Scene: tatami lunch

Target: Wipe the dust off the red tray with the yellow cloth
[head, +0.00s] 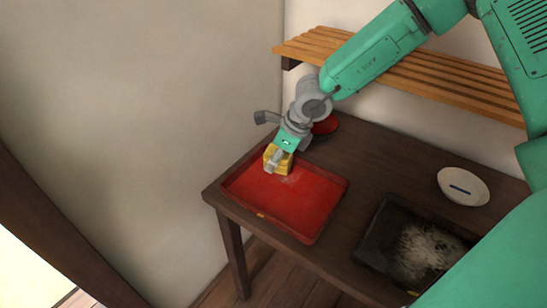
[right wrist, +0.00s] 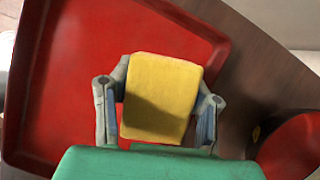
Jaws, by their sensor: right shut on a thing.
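The red tray (head: 310,205) lies on the dark wooden table, toward its left end. My right gripper (head: 277,163) is over the tray's far left part, pointing down, shut on the yellow cloth (head: 270,153). In the right wrist view the cloth (right wrist: 160,98) is a thick yellow block between the two fingers, with the red tray (right wrist: 65,75) behind it. A faint pale patch shows on the tray beside the cloth in the head view. Whether the cloth touches the tray is hard to tell. My left gripper is not in view.
A dark tray (head: 377,232) with a whitish patch lies to the right. A white bowl (head: 463,186) with a blue mark stands behind it. A round red thing (head: 325,126) is behind the red tray. A slatted wooden shelf (head: 430,82) is on the wall above the table.

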